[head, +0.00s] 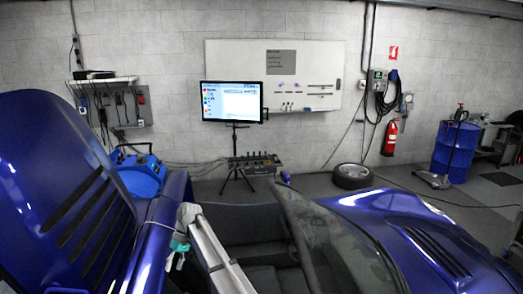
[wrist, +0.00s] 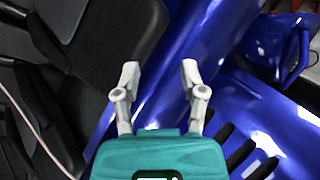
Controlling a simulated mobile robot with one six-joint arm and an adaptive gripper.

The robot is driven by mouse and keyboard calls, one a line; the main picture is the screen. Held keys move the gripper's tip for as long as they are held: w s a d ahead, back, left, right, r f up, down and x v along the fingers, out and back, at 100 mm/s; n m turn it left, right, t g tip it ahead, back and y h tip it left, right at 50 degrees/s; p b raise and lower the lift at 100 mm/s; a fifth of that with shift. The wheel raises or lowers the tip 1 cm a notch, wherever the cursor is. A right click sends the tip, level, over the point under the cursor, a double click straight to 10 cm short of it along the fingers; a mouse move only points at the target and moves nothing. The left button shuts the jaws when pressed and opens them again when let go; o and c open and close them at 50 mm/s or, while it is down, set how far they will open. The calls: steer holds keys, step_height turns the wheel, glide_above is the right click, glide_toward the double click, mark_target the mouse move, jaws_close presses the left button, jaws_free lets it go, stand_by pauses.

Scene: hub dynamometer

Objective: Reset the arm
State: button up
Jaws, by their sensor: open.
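My gripper (wrist: 160,76) shows in the wrist view with its two grey fingers apart and nothing between them. Its teal body fills the bottom of that view. In the head view my gripper (head: 174,263) hangs small and teal at the end of my arm, in front of the blue car's (head: 157,240) bodywork beside the open cabin. In the wrist view the fingers point over the car's blue body edge (wrist: 222,48), with a black seat (wrist: 105,40) at the left. I cannot tell the exact gap between the fingers and the bodywork.
A raised blue panel (head: 65,190) with black slats stands at the left. The windscreen (head: 335,240) and blue bonnet (head: 425,235) are at the right. Behind are a monitor on a stand (head: 232,101), a tyre (head: 352,176), a blue drum (head: 455,150) and a fire extinguisher (head: 390,137).

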steer(key=s+d+f+m+t+h, duration=0.1)
steer(key=s+d+m+t, duration=0.3)
steer(key=d, duration=1.2)
steer(key=s+d+f+m+h, duration=0.1)
steer(key=s+d+m, duration=0.3)
steer(key=d, duration=1.1)
steer(key=s+d+f+m+t+h, duration=0.1)
steer(key=s+d+m+t, duration=0.35)
steer(key=d, duration=1.15)
steer(key=s+f+n+g+b, duration=0.2)
steer(key=s+f+b, duration=0.2)
steer(key=f+b, duration=0.4)
steer(key=shift+s+g, duration=0.35)
steer(key=shift+s, duration=0.1)
